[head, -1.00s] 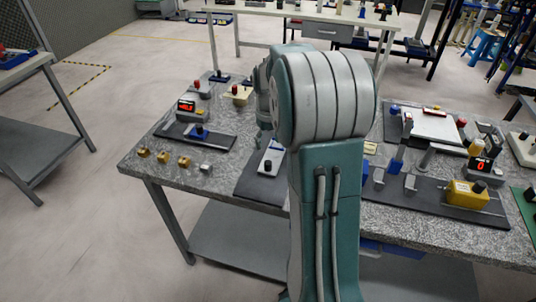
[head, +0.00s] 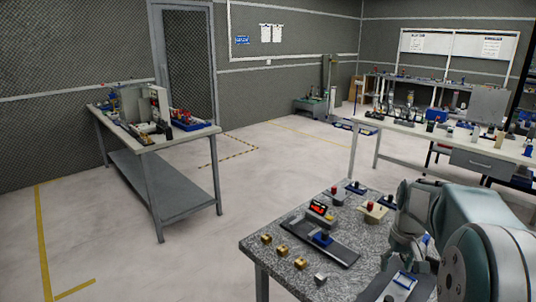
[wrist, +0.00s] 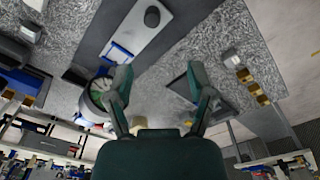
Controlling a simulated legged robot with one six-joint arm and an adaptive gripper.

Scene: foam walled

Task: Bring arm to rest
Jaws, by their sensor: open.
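My arm (head: 465,230) stands at the right edge of the head view, bent over the speckled grey workbench (head: 338,272). My gripper (wrist: 158,78) shows in the wrist view with its two dark green fingers spread apart. Nothing is between the fingertips. The fingers are above the bench, and the exact gap to it cannot be told. A grey plate with a blue-edged slot and a black knob (wrist: 152,17) lies beyond the fingers in the wrist view. In the head view my arm hides part of the bench's right side.
A device with a red display (head: 321,210) and a blue-knobbed fixture (head: 322,237) stand on the bench near several brass blocks (head: 281,252). A second table (head: 150,140) stands at the left, and a pale table (head: 400,128) behind. Open floor (head: 225,200) lies between.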

